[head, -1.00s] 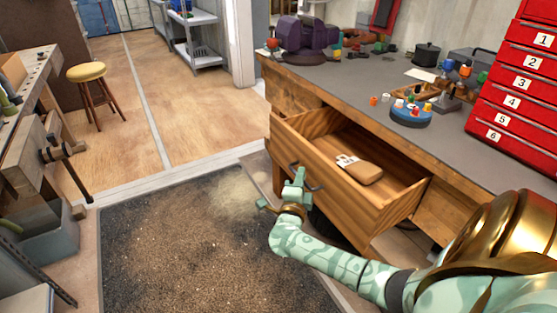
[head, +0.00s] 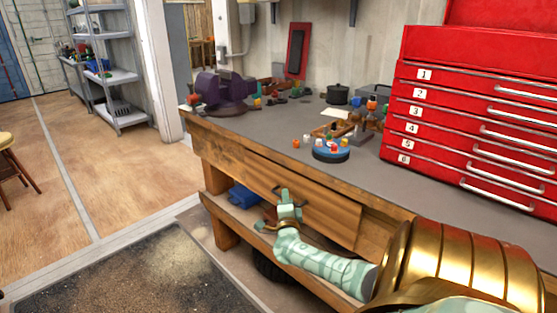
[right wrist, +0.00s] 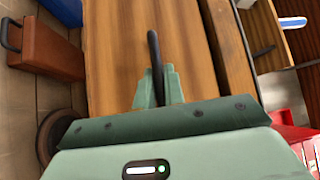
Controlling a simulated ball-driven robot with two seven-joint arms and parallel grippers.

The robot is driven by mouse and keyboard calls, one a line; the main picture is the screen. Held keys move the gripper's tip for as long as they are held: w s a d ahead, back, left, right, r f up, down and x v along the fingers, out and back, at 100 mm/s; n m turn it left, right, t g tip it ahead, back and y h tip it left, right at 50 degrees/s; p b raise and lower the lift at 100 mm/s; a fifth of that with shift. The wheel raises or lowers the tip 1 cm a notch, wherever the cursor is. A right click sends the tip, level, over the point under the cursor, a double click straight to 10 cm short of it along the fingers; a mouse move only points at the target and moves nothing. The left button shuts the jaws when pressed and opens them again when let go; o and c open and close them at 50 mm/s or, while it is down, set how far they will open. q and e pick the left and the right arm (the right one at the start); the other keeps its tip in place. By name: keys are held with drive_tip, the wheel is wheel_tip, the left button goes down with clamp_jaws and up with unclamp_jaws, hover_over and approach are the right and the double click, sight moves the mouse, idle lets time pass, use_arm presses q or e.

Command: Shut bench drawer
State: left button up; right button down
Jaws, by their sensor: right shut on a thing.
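The wooden bench drawer (head: 318,212) sits in the front of the workbench (head: 300,115). Its front looks about flush with the bench, and its inside is not visible. My right gripper (head: 286,197) is at the drawer front, shut on the dark drawer handle (head: 277,191). In the right wrist view the gripper fingers (right wrist: 155,88) close around the dark handle (right wrist: 153,50) against the wooden drawer front (right wrist: 185,45). My left gripper is not in view.
A red tool chest (head: 475,130) stands on the bench at right. A purple vise (head: 225,92) and a blue round tray (head: 331,155) sit on the bench top. A blue bin (head: 243,196) is below. Open floor lies left.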

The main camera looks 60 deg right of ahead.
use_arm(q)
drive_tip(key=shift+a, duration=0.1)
use_arm(e)
drive_tip(key=shift+s+d, duration=0.1)
drive_tip(key=shift+d, duration=0.05)
drive_tip(key=c, duration=1.5)
unclamp_jaws()
